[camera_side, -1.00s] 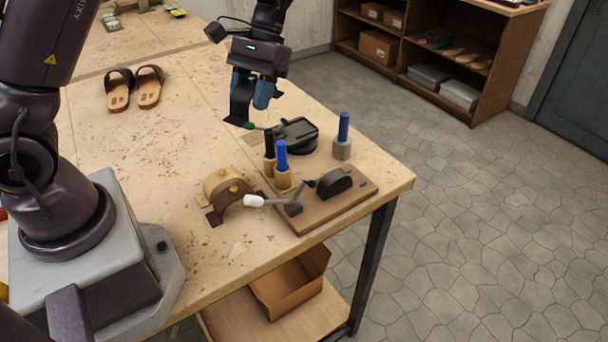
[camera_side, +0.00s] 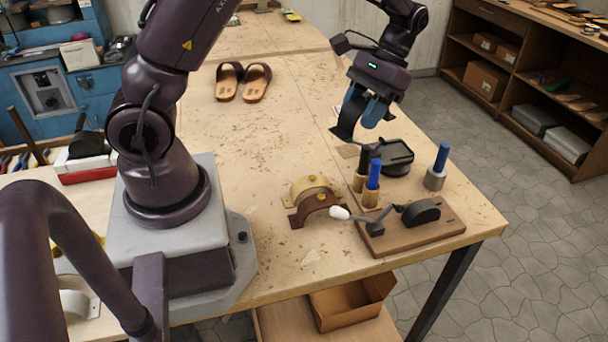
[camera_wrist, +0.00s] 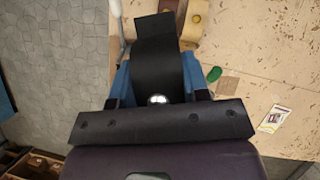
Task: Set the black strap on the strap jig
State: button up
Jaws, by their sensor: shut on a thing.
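My gripper (camera_side: 367,112) is shut on the black strap (camera_wrist: 155,55), which is a dark curved band. In the wrist view the strap stands out from between the blue fingers. In the side view the strap (camera_side: 346,122) hangs at the gripper's left, above the table, and its lower end looks clear of the tabletop. The strap jig (camera_side: 440,233) is a brown board at the table's front right corner. It carries a black rounded form (camera_side: 421,211) and a lever with a white handle (camera_side: 339,212). My gripper is behind and to the left of the jig.
A black dish-like block (camera_side: 394,156) stands below and right of my gripper. Tan (camera_side: 312,185) and brown (camera_side: 318,206) arched straps lie left. Sandals (camera_side: 243,82) lie far back.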

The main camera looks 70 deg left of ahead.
jog(key=s+a+n+t+h, duration=0.4)
jog(key=a+n+t, duration=0.3)
jog(key=n, duration=0.9)
jog(key=n+t+y, duration=0.5)
jog(key=n, duration=0.9)
send_over(309, 172)
jog(key=s+d, duration=0.1)
jog(key=s, duration=0.1)
notch_tip(309, 172, down, 2)
jog(key=shift+a+f+n+y, duration=0.2)
jog(key=shift+a+n+y, duration=0.25)
jog(key=shift+n, duration=0.75)
notch_tip(309, 172, down, 18)
jog(key=shift+r, duration=0.2)
jog(key=shift+f, duration=0.15)
jog(key=o, duration=1)
jog(key=shift+c, duration=0.2)
